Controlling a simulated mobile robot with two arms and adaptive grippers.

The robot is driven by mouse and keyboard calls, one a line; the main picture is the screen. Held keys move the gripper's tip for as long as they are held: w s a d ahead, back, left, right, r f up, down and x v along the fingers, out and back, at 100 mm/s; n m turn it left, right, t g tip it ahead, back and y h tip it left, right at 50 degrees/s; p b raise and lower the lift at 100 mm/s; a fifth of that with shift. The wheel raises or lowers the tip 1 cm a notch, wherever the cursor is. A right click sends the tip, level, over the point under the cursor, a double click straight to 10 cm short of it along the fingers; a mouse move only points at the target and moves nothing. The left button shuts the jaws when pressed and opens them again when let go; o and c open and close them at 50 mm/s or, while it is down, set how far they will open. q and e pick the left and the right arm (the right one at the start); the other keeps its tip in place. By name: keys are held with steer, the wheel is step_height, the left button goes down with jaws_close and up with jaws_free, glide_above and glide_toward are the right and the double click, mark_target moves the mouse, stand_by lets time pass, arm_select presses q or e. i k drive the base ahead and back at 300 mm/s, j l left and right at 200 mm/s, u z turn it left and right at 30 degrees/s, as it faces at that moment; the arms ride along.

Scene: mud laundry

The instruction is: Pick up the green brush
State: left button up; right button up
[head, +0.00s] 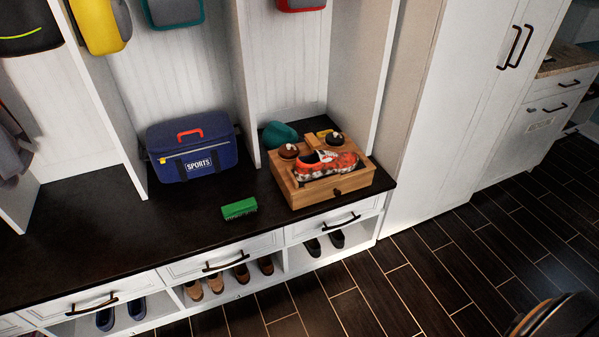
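The green brush (239,208) lies on the dark bench top (130,240), near its front edge. Its green block faces up, and darker bristles show along its lower side. It lies in front of the blue sports bag and to the left of the wooden box, apart from both. Neither of my grippers is in view.
The blue sports bag (193,148) stands at the back of the bench. The wooden box (318,189) holds an orange patterned shoe (325,165) and other items. A teal cap (279,134) lies behind it. Drawers and shoe cubbies are below. Dark floor (440,270) lies in front.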

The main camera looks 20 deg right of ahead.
mark_target(232, 210)
steer(key=i+l+u, duration=0.25)
steer(key=i+l, duration=0.15)
steer(key=i+l+u, duration=0.25)
steer(key=i+l, duration=0.15)
steer(key=l, duration=0.15)
